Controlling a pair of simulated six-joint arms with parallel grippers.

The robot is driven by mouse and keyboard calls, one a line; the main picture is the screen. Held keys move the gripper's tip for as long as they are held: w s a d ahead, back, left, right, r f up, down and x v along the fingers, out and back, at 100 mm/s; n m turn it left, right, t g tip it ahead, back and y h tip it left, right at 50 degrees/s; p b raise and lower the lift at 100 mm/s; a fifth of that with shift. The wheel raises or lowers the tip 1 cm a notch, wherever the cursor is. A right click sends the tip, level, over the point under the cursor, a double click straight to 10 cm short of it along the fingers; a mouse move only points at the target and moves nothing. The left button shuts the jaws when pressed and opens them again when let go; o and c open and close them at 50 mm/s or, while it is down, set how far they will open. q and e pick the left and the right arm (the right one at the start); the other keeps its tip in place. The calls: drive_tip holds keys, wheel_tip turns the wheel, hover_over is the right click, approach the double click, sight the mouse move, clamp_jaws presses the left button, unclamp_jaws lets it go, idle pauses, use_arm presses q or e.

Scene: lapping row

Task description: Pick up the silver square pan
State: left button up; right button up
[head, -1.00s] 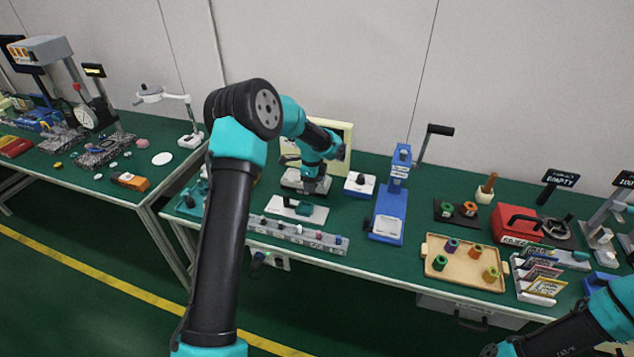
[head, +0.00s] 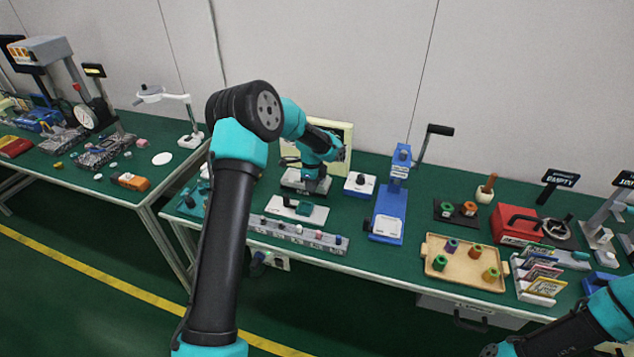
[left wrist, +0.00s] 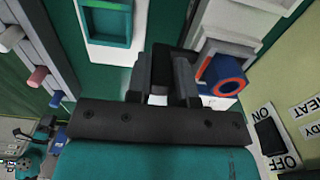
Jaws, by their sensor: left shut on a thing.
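My left gripper (head: 316,186) is over the heater station (head: 294,183) at the back of the bench. In the left wrist view the fingers (left wrist: 168,84) are shut on a dark handle-like piece (left wrist: 174,62). The silver square pan (left wrist: 236,22) seems to be the pale grey thing beside that piece; the fingers hide part of it. In the head view my gripper covers most of it, and I cannot tell whether it is clear of the station. My right arm enters at the lower right; its gripper is out of view.
A white plate with a teal square tray (head: 303,209) lies in front, and a grey strip with several pegs (head: 299,234) at the front edge. A blue lever press (head: 388,212) and a white block with a dark knob (head: 360,184) stand to the right. A wooden tray (head: 462,265) lies farther right.

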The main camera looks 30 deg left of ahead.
use_arm(q)
clamp_jaws()
drive_tip(key=shift+r, duration=0.15)
drive_tip(key=shift+r, duration=1.3)
drive_tip(key=s+d+r, duration=0.2)
drive_tip(key=s+d, duration=0.6)
drive_tip(key=s, duration=0.5)
drive_tip(key=shift+s+d, duration=0.15)
drive_tip(key=shift+s, duration=0.2)
drive_tip(key=shift+w+d, duration=0.1)
